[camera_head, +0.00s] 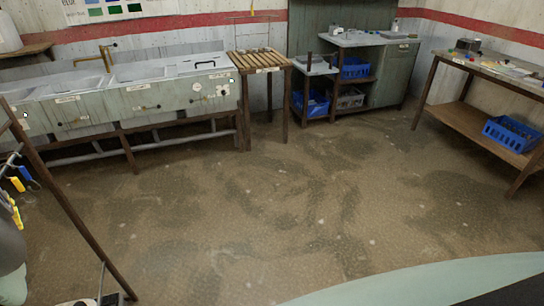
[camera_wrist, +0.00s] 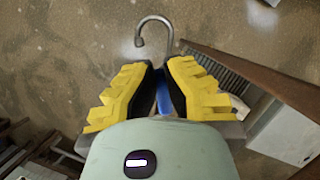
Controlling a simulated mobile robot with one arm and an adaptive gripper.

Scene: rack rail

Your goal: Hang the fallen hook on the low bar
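In the wrist view a grey metal hook (camera_wrist: 153,20) rises beyond my fingertips, its curved end on top and its open side to the left. A blue part (camera_wrist: 163,95) below it shows between the black pads of my yellow-fingered gripper (camera_wrist: 164,70). My gripper looks shut on this hook and holds it clear of the brown floor. In the camera_head view, small yellow and blue pieces with grey curved metal (camera_head: 15,165) show at the left edge. The low bar is not clearly identifiable.
A slanted wooden post (camera_head: 70,205) stands at the left in the camera_head view. A long sink bench (camera_head: 130,105), a slatted wooden stand (camera_head: 262,62) and a right-hand table (camera_head: 480,65) line the room. The middle floor (camera_head: 290,200) is clear. A wooden beam (camera_wrist: 265,80) lies right of my gripper.

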